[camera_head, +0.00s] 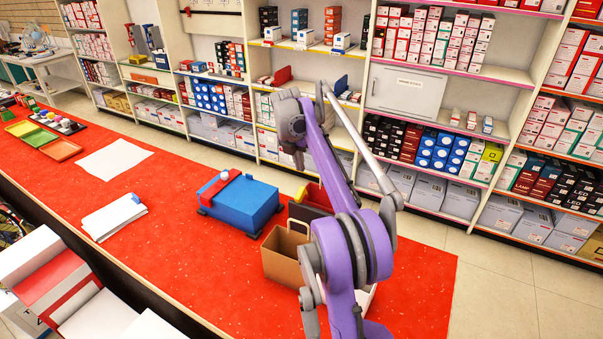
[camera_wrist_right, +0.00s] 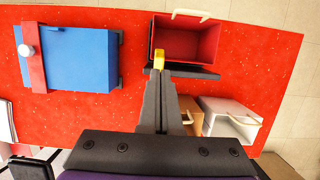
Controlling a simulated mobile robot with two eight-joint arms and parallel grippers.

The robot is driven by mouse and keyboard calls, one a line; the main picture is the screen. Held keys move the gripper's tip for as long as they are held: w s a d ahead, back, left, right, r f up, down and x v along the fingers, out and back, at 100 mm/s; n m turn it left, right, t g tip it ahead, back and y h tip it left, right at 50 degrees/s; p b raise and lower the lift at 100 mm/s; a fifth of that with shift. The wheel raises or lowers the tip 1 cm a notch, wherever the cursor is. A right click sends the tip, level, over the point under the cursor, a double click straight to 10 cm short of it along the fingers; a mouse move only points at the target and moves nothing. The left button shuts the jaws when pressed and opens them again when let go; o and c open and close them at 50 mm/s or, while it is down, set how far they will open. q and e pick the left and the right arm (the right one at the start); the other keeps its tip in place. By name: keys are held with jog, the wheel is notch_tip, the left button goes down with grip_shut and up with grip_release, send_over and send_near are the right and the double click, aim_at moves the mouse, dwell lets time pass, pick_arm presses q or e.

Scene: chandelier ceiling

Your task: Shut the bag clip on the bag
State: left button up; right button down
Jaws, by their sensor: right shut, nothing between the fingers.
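My right gripper (camera_head: 299,163) hangs over the red counter; in the right wrist view its dark fingers (camera_wrist_right: 160,75) are together and empty. A small yellow piece shows at their tips; I cannot tell whether it belongs to them. They appear in front of an open red-lined container (camera_wrist_right: 185,40) with a pale handle. A white stack (camera_head: 114,217) with a small blue piece at its corner lies on the counter at left; I cannot tell whether this is the bag and clip. No other bag clip is clearly recognizable. My left gripper is not in view.
A blue box-like device (camera_head: 240,203) with a red bar stands left of an open brown box (camera_head: 283,262). A white container (camera_wrist_right: 230,118) stands beside the brown box. A white sheet (camera_head: 113,160) and coloured trays (camera_head: 32,133) lie farther left. Stocked shelves line the back.

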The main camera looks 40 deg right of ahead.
jog(key=v, duration=0.5)
jog(key=shift+a, duration=0.1)
dwell(0.4)
